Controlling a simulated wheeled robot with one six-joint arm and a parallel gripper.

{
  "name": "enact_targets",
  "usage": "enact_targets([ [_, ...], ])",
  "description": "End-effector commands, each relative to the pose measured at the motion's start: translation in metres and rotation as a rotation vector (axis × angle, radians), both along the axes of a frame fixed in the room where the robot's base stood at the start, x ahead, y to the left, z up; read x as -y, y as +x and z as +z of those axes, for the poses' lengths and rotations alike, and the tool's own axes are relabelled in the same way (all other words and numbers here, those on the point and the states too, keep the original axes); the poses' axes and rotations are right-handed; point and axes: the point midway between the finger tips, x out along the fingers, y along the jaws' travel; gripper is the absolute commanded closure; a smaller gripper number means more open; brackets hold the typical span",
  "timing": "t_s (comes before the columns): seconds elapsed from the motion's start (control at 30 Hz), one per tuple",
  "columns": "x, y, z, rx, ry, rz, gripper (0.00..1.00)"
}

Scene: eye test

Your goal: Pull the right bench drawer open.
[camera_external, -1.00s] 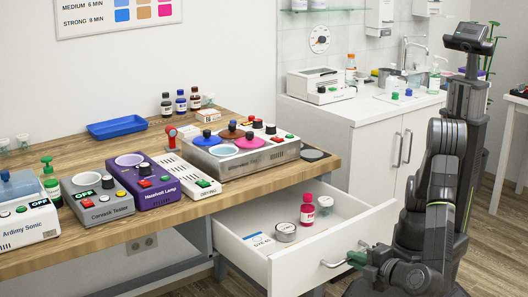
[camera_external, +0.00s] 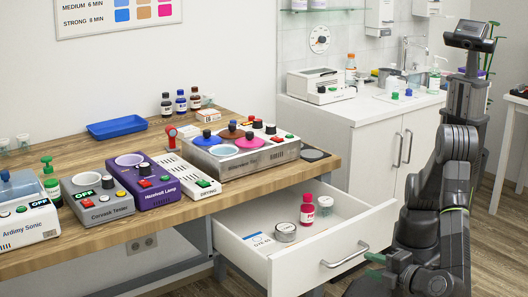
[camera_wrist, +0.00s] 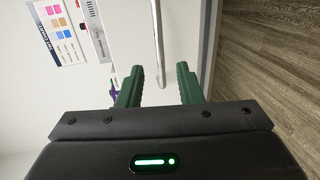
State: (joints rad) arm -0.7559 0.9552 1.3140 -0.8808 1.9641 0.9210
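The right bench drawer (camera_external: 312,262) is white and stands well out from under the wooden bench top in the external view. Its metal bar handle (camera_external: 345,258) is on the front. In the wrist view the handle (camera_wrist: 158,45) runs lengthwise ahead, in line with the gap between my fingers. My gripper (camera_external: 375,264) is just right of the handle, apart from it. In the wrist view my gripper (camera_wrist: 159,82) has its two green fingers spread with nothing between them. In the drawer are a red bottle (camera_external: 307,211), a round tin (camera_external: 285,232) and a white jar (camera_external: 325,204).
The wooden bench (camera_external: 120,222) carries several devices, including a purple lamp unit (camera_external: 150,185) and a grey multi-knob unit (camera_external: 245,157). A white cabinet (camera_external: 372,150) stands behind the drawer. Wooden floor (camera_external: 495,240) is clear at the right.

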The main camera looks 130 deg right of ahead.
Motion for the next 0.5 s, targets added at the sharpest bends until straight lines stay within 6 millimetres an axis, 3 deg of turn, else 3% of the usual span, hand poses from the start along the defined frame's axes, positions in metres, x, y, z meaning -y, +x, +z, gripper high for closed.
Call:
enact_targets([
  [0.1, -0.027, 0.000, 0.009, -0.001, 0.001, 0.001, 0.67],
  [0.5, -0.056, 0.000, 0.018, -0.001, 0.000, 0.000, 0.67],
])
